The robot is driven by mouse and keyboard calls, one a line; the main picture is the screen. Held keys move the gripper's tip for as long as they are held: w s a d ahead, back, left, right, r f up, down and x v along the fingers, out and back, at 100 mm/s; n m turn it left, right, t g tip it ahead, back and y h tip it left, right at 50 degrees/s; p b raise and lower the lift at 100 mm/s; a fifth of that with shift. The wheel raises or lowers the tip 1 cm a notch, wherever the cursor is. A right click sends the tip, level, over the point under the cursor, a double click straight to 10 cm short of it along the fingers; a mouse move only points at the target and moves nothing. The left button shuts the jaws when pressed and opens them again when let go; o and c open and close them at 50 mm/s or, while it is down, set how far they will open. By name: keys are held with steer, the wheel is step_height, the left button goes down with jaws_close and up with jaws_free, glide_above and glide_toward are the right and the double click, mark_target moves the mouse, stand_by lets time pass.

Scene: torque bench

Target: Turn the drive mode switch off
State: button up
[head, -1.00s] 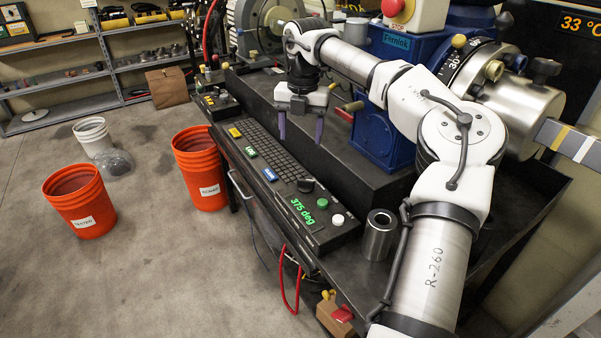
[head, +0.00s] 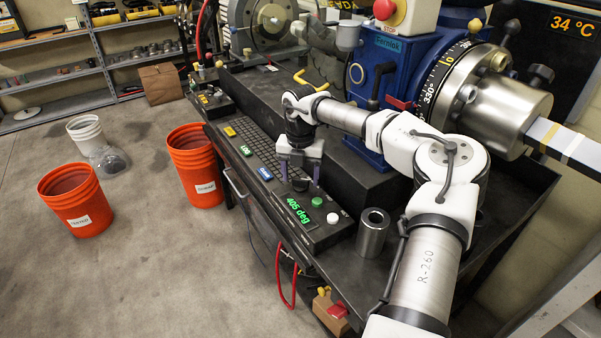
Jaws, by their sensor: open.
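The control console (head: 262,157) runs along the bench's front edge, with a keypad, several buttons and a green display (head: 298,211) that appears to read 405 deg. A black rotary knob (head: 300,184) sits just behind the display; it may be the drive mode switch, but I cannot read a label. My gripper (head: 298,180) points down over the console. Its two purple fingers are apart, one on each side of the knob in the picture. I cannot tell whether they touch it, and its setting is partly hidden.
A green button (head: 317,202) and a white button (head: 333,218) lie close to the right finger. A steel cylinder (head: 373,232) stands right of the console. The blue machine (head: 386,65) with a graduated dial and red stop button (head: 384,9) rises behind my arm.

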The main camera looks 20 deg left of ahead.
steer(key=c, duration=1)
steer(key=n, duration=0.8)
steer(key=shift+n, duration=0.3)
stand_by(0.5)
steer(key=o, duration=1)
